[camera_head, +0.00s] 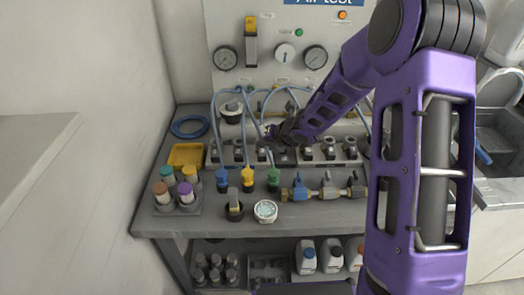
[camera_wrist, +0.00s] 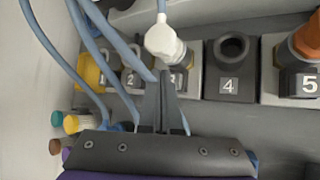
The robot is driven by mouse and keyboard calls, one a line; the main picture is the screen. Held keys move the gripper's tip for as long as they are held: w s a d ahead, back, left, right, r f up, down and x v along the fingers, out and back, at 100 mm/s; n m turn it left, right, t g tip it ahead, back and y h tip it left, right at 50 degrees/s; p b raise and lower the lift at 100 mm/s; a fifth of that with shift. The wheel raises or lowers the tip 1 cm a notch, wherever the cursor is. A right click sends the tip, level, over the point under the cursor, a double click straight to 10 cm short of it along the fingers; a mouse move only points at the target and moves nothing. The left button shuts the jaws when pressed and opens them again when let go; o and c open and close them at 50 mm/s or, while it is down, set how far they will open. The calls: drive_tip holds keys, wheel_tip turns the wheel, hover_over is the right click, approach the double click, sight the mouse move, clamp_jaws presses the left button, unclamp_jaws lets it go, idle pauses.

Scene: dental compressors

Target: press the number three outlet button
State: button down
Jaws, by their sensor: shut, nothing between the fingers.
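The number three outlet (camera_wrist: 176,80) is in the wrist view, its label partly covered by my fingers. A white fitting (camera_wrist: 162,40) with a blue hose stands just beyond the fingertips at this outlet. My gripper (camera_wrist: 159,78) is shut and empty, its fingertips over the left side of the number three block; I cannot tell whether they touch it. In the head view my gripper (camera_head: 276,133) is at the row of outlets (camera_head: 318,160), below the gauge panel. The button itself is not clearly seen, hidden by the fingers and fitting.
Outlet four (camera_wrist: 229,72) is bare, to the right, and outlet five (camera_wrist: 306,82) carries an orange part. Blue hoses (camera_wrist: 58,60) run along the left. Coloured fittings (camera_head: 248,180) and a round gauge (camera_head: 265,210) stand on the bench in front of the row.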

sight(264, 153)
drive_tip(key=shift+f, duration=0.1)
idle(0.6)
drive_tip(key=shift+f+b, duration=0.35)
drive_tip(key=shift+b, duration=0.2)
drive_tip(key=shift+f+b, duration=0.5)
idle(0.4)
drive_tip(key=shift+r, duration=0.15)
drive_tip(key=shift+r+p, duration=0.75)
wheel_tip(264, 153, up, 5)
drive_tip(key=p, duration=0.4)
idle(0.3)
idle(0.7)
